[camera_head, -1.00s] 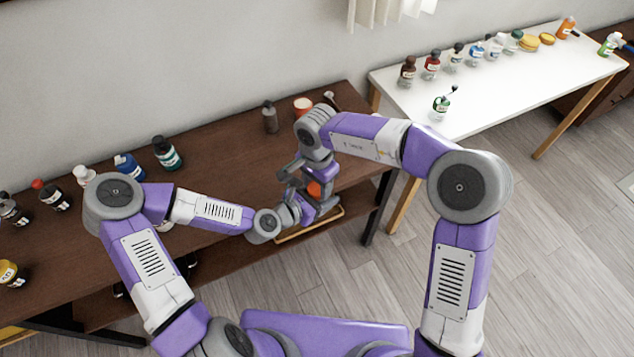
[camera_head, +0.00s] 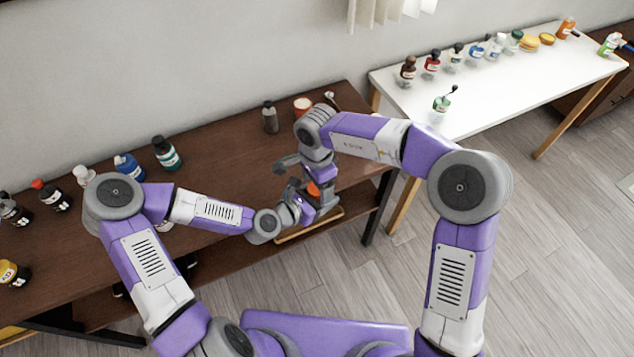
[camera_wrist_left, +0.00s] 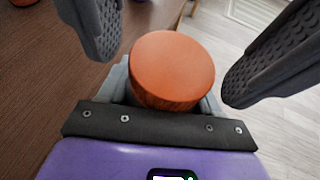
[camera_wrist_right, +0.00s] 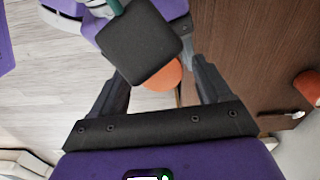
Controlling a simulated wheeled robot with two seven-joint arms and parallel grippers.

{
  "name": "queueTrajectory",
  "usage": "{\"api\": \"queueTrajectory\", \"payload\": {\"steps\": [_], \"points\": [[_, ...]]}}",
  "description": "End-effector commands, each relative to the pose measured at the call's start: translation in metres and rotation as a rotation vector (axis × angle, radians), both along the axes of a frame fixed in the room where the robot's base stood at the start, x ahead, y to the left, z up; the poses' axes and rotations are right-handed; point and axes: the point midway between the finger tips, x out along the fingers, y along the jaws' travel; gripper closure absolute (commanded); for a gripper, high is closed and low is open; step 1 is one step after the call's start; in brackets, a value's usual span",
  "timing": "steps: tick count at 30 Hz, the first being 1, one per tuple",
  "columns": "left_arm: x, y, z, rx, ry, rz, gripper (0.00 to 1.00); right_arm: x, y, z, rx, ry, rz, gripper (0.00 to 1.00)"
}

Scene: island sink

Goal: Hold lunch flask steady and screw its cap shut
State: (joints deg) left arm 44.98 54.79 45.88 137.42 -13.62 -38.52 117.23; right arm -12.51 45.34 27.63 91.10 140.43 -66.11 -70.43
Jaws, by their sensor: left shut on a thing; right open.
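The lunch flask's round orange cap (camera_wrist_left: 172,68) shows in the left wrist view; the body below it is mostly hidden. My left gripper (camera_wrist_left: 168,98) is shut on the flask, with a finger at either side below the cap. My right gripper (camera_head: 302,178) is open, and its two dark fingers stand apart on either side of the cap in the left wrist view. In the head view the cap (camera_head: 313,189) is partly covered by the grippers. In the right wrist view a dark block hides part of the orange cap (camera_wrist_right: 165,78). Whether the cap is seated tight cannot be seen.
A white table (camera_head: 490,95) with several bottles stands at the right. The floor between is clear.

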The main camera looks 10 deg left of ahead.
Motion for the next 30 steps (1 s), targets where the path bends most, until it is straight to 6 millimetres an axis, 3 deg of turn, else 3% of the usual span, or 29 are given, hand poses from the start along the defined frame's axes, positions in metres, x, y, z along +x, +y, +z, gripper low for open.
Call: {"api": "queueTrajectory", "payload": {"steps": [10,20,22,30], "points": [[0.000,0.000,0.000,0.000,-0.001,0.000,1.00,0.000,0.000,0.040,0.002,-0.001,-0.001,0.22],[0.000,0.000,0.000,0.000,-0.001,0.000,1.00,0.000,0.000,0.045,0.001,0.001,0.000,0.22],[0.000,0.000,0.000,0.000,-0.001,0.000,1.00,0.000,0.000,0.046,0.001,0.000,0.005,0.27],[0.000,0.000,0.000,0.000,-0.001,0.000,1.00,0.001,0.000,0.072,0.001,-0.002,0.210,0.27]]}}
